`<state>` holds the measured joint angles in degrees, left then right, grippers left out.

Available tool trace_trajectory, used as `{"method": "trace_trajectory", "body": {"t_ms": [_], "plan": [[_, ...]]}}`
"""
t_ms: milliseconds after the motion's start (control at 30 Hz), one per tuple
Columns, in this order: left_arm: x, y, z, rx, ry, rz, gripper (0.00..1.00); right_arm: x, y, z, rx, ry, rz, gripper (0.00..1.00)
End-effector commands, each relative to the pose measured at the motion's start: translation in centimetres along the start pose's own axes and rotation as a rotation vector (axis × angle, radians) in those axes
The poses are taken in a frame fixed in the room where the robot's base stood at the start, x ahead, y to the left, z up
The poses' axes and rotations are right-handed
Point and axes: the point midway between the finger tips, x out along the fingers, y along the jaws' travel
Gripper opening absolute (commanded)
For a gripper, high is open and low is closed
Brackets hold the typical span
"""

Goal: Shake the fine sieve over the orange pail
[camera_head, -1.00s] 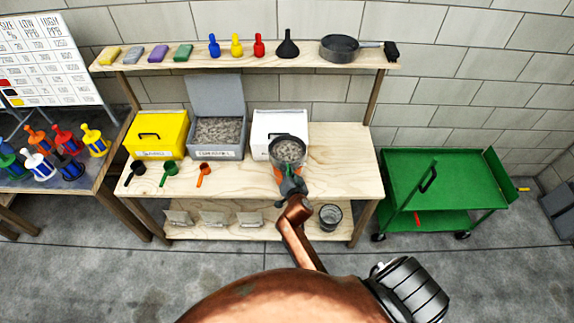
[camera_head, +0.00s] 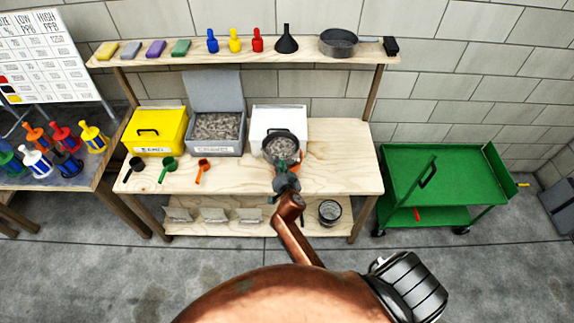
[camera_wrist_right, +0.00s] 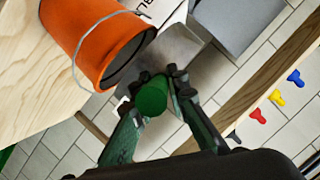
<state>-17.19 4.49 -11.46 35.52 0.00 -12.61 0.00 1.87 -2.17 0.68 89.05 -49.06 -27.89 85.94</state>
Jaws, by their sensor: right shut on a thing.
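The fine sieve (camera_head: 267,140), a round dark-rimmed pan with grey gravel in it, is in front of the white box in the head view. My right gripper (camera_head: 289,172) is shut on its green handle (camera_wrist_right: 151,95), which shows end-on between the fingers in the right wrist view. The orange pail (camera_wrist_right: 95,38) shows large at the upper left of that view, beside the gripper. In the head view only slivers of orange show beside and below the sieve, which hides most of the pail. My left gripper is not in view.
A yellow box (camera_head: 158,130), an open grey gravel bin (camera_head: 216,148) and a white box (camera_head: 290,118) stand on the bench, with several scoops in front. The bench's right part (camera_head: 345,160) is clear. A green cart (camera_head: 450,175) stands to the right.

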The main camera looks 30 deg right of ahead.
Motion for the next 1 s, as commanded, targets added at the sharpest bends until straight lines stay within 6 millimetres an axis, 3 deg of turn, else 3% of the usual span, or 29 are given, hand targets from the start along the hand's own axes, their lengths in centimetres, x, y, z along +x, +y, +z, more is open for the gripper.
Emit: {"method": "trace_trajectory", "body": {"t_ms": [33, 567, 1000], "plan": [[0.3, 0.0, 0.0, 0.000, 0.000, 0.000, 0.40, 0.1, -0.7, 0.3, 0.001, 0.002, -0.006, 0.00], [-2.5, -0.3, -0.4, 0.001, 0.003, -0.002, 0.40, -1.0, 4.3, -3.1, -0.002, 0.001, -0.002, 0.00], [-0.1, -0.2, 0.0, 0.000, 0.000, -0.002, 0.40, 0.0, 0.3, -0.2, 0.004, 0.002, -0.004, 0.00]]}}
